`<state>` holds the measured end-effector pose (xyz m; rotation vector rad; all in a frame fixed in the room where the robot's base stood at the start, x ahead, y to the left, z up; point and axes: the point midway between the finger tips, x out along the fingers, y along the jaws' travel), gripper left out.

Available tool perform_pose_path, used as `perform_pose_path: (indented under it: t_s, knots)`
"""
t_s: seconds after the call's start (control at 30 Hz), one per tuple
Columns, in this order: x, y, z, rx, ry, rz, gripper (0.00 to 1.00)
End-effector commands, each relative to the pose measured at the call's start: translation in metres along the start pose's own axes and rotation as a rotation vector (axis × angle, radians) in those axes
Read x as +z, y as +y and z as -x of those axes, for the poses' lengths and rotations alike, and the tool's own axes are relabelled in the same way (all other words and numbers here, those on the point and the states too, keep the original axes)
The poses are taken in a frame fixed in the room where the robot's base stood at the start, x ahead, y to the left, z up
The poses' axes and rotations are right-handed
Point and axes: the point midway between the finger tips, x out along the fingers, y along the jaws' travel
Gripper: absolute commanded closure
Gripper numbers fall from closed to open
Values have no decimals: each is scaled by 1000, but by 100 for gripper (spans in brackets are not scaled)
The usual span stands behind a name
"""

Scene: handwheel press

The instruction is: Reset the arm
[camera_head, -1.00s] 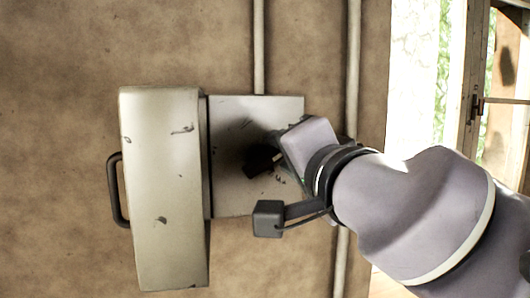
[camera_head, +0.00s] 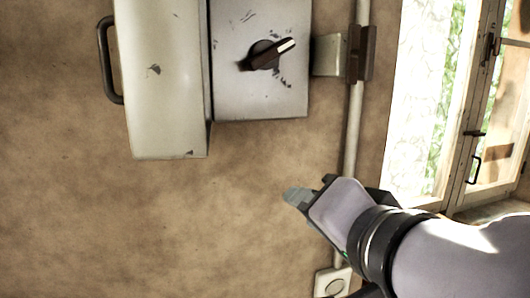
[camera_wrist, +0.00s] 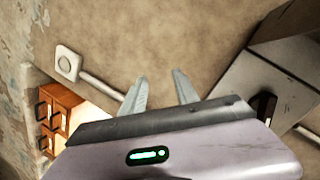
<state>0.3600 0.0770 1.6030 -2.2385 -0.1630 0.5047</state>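My gripper (camera_head: 297,196) is below the wall box in the head view, away from it and in front of bare wall. In the wrist view my gripper (camera_wrist: 158,88) shows two grey fingers spread apart with nothing between them. The grey wall box (camera_head: 230,90) has a dark rotary handle (camera_head: 266,54) with a light tip, tilted up to the right. The handle also shows at the right of the wrist view (camera_wrist: 264,104). The box's cream door (camera_head: 165,85) stands open to the left, with a dark pull handle (camera_head: 107,60).
A conduit (camera_head: 353,130) runs down the wall from a bracket to a white wall switch (camera_head: 333,284). A window (camera_head: 480,110) is at the right. An orange drawer cabinet (camera_wrist: 62,115) stands at the left in the wrist view. The wall below the box is clear.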

Motion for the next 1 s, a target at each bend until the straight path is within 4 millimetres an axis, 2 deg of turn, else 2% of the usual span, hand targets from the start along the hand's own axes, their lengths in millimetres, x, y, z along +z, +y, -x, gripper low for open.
perform_pose_path:
  t_s: [0.03, 0.07, 0.1, 0.17, 0.2, 0.3, 0.4, 0.5, 0.57, 1.0]
  knots:
    - [46, 61, -19, 58, -47, 27, 64]
    - [65, 86, -25, 94, -80, 45, 64]
    - [91, 121, -32, 143, -123, 69, 64]
    - [130, 173, -39, 215, -192, 102, 64]
    - [156, 207, -43, 261, -239, 122, 64]
    - [213, 282, -45, 367, -350, 164, 64]
    - [254, 336, -42, 444, -439, 192, 64]
    - [277, 364, -36, 489, -495, 207, 64]
    - [282, 371, -34, 502, -510, 212, 64]
    - [280, 369, -32, 505, -515, 213, 64]
